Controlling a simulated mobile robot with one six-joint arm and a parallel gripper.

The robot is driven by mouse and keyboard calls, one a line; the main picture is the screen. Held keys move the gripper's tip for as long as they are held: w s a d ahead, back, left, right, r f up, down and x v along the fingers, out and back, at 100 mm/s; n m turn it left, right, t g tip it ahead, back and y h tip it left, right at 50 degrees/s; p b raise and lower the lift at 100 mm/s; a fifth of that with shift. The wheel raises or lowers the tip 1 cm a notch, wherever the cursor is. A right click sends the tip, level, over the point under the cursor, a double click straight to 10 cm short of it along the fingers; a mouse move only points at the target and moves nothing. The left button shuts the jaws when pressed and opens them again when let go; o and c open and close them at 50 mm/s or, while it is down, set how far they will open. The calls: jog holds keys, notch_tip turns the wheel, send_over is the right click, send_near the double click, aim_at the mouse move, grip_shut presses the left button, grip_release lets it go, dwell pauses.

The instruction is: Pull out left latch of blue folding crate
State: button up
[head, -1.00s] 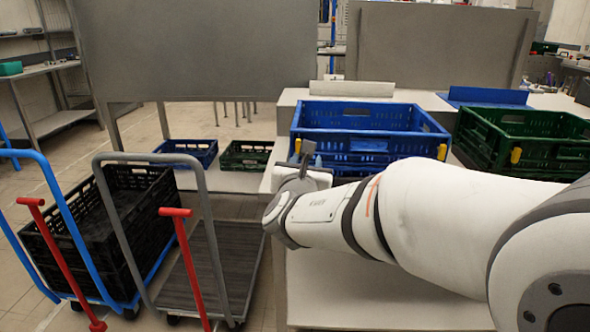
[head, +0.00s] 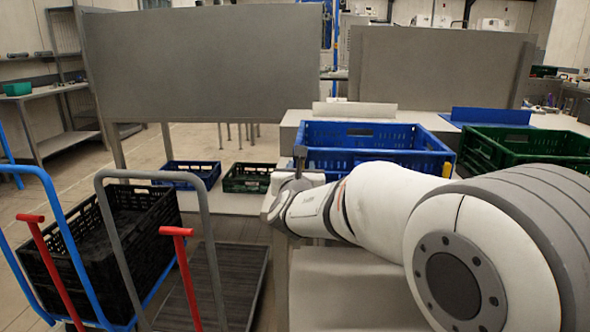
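The blue folding crate (head: 368,134) stands open on the light table behind my arm. Its rim and upper back wall show, and my arm covers much of its front. One yellow latch (head: 447,169) shows at its right front corner. The left latch is not visible behind my gripper and wrist. My gripper (head: 300,158) is at the crate's left front corner, pointing toward it. One dark finger stands up there. The rest of the gripper is hidden by my wrist, so its opening and any contact cannot be made out.
A green crate (head: 518,141) stands right of the blue one. Carts with a black crate (head: 160,212) and red handles stand at left. A small blue crate (head: 188,170) and a small green crate (head: 247,177) sit low behind them. Grey panels stand behind.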

jog(key=shift+c, duration=0.5)
grip_shut()
jog(key=shift+s, duration=0.1)
jog(key=shift+s+b, duration=0.45)
jog(key=shift+s, duration=0.25)
jog(key=shift+o, duration=0.5)
grip_release()
